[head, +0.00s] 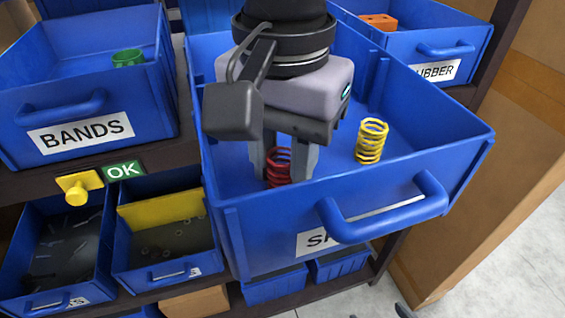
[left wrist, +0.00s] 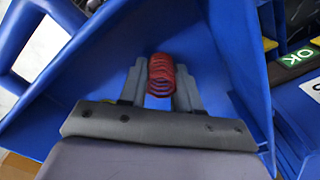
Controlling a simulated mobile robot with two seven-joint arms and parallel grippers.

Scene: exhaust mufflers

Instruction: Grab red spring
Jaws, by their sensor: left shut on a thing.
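The red spring (head: 279,167) stands in the pulled-out blue drawer (head: 450,130), low near its front wall. My left gripper (head: 284,165) reaches down into the drawer from above and is shut on the red spring. In the left wrist view the red spring (left wrist: 160,75) sits between the two grey fingers of the left gripper (left wrist: 160,85). I cannot tell whether the spring still touches the drawer floor. A yellow spring (head: 371,141) stands apart to the right in the same drawer. My right gripper is not in view.
The drawer's front handle (head: 385,212) juts out. A bin labelled BANDS (head: 90,135) is at left with a green ring (head: 128,58) in it. A bin with an orange block (head: 378,21) is at upper right. Smaller bins sit below. Cardboard boxes (head: 500,160) stand at right.

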